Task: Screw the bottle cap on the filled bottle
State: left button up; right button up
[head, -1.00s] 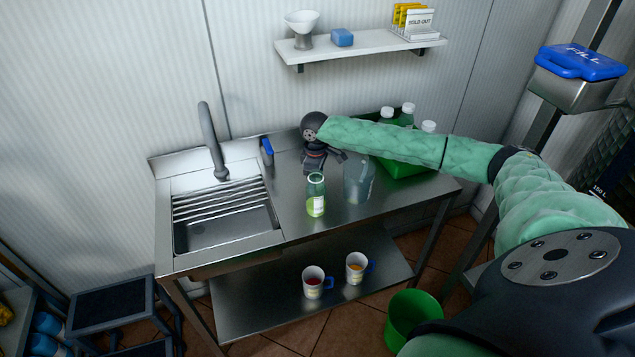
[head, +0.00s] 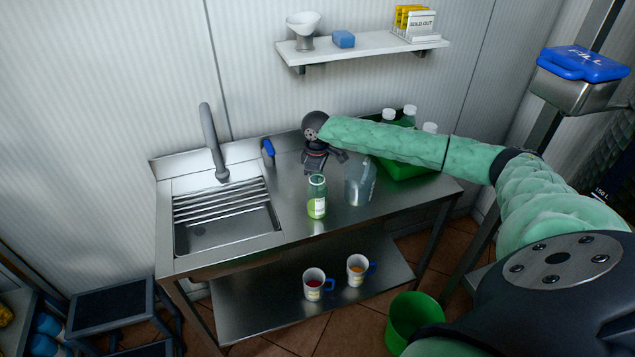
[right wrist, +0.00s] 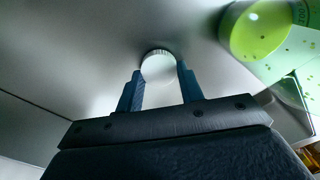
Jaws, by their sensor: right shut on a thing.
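The filled bottle (head: 317,198) stands upright on the steel counter, clear with green liquid low in it and a white label. I see no cap on its mouth. It also shows at the upper right of the right wrist view (right wrist: 258,32). My right gripper (head: 325,165) is low over the counter just behind the bottle, apart from it. In the right wrist view its blue fingers (right wrist: 160,84) are shut on a round white bottle cap (right wrist: 158,66). My left gripper is out of view.
A clear jug (head: 360,186) stands right of the bottle. Behind my right arm is a green crate (head: 408,168) with several white-capped bottles. The sink (head: 225,232) is at left. Two mugs (head: 314,285) stand on the lower shelf. The counter front is clear.

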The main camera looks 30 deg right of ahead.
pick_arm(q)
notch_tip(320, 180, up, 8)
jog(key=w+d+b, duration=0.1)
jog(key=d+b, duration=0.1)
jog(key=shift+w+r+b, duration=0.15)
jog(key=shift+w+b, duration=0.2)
pick_arm(e)
notch_tip(320, 180, up, 9)
jog(key=shift+r, duration=0.2)
